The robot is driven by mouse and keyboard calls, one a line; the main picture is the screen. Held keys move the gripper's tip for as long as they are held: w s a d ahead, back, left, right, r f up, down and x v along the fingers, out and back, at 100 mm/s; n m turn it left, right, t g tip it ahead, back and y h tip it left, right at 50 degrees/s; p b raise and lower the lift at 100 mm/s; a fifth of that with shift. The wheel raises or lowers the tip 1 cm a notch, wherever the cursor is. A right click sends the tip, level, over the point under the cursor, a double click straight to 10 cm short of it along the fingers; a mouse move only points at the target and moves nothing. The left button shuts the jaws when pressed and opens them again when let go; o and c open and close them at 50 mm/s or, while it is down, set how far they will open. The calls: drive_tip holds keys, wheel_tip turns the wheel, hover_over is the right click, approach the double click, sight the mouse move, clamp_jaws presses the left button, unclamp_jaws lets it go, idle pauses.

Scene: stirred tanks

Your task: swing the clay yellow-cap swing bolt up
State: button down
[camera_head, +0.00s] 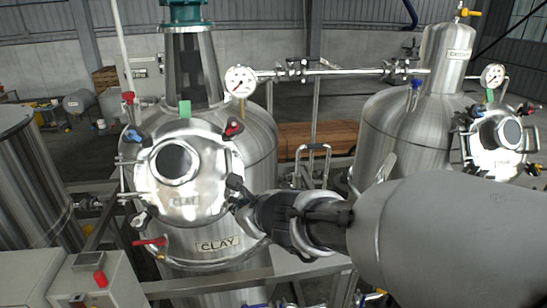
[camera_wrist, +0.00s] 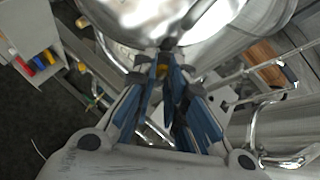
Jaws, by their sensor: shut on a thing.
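The CLAY tank (camera_head: 262,150) carries a round steel lid (camera_head: 208,160) with a dark sight glass, and the lid is closed against the opening. A blue-cap swing bolt (camera_head: 134,136) is at its upper left and a red-cap one (camera_head: 234,128) at its upper right. My gripper (camera_head: 238,193) is at the lid's lower right edge. In the head view the fingers hide this bolt.
A red-handled valve (camera_head: 149,242) sits low on the CLAY tank. A pressure gauge (camera_head: 241,81) and pipe run above, towards a second tank (camera_head: 400,130) on the right. A steel rail (camera_head: 255,280) crosses in front. A control box (camera_head: 101,279) stands front left.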

drive_tip(key=shift+a+r, duration=0.4)
drive_tip(key=shift+a, duration=0.1)
drive_tip(key=c, duration=2)
unclamp_jaws()
drive_tip(key=shift+w, duration=0.1)
drive_tip(key=o, duration=0.3)
drive_tip(key=shift+a+f, duration=0.25)
drive_tip(key=shift+w, duration=0.1)
drive_tip(key=shift+d, duration=0.1)
drive_tip(key=v, duration=1.2)
drive_tip(key=shift+f, duration=0.1)
